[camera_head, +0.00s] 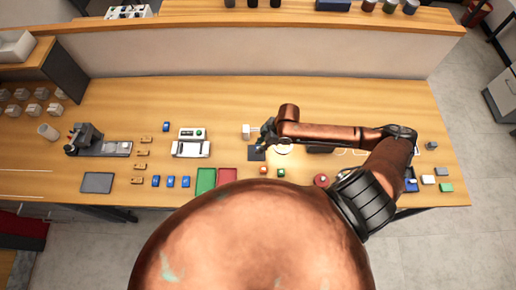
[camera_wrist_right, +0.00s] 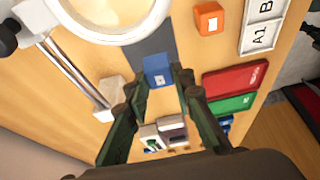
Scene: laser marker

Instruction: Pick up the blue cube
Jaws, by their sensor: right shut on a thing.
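The blue cube (camera_wrist_right: 158,71) has a small white label on its face. In the right wrist view it sits between the fingertips of my right gripper (camera_wrist_right: 155,84), which is shut on it. A dark flat pad (camera_wrist_right: 150,36) shows behind the cube. In the head view my right gripper (camera_head: 264,141) is over the table beside the dark pad (camera_head: 256,155), and I cannot make out the cube there. Whether the cube is clear of the pad is hard to tell. My left gripper is not in view.
A ring lamp (camera_wrist_right: 112,5) with a metal arm (camera_wrist_right: 72,68) is close to my right gripper. An orange cube (camera_head: 263,170) and a green cube (camera_head: 281,173) lie nearby. Red (camera_head: 227,178) and green (camera_head: 206,181) trays and a white device (camera_head: 191,143) are farther left.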

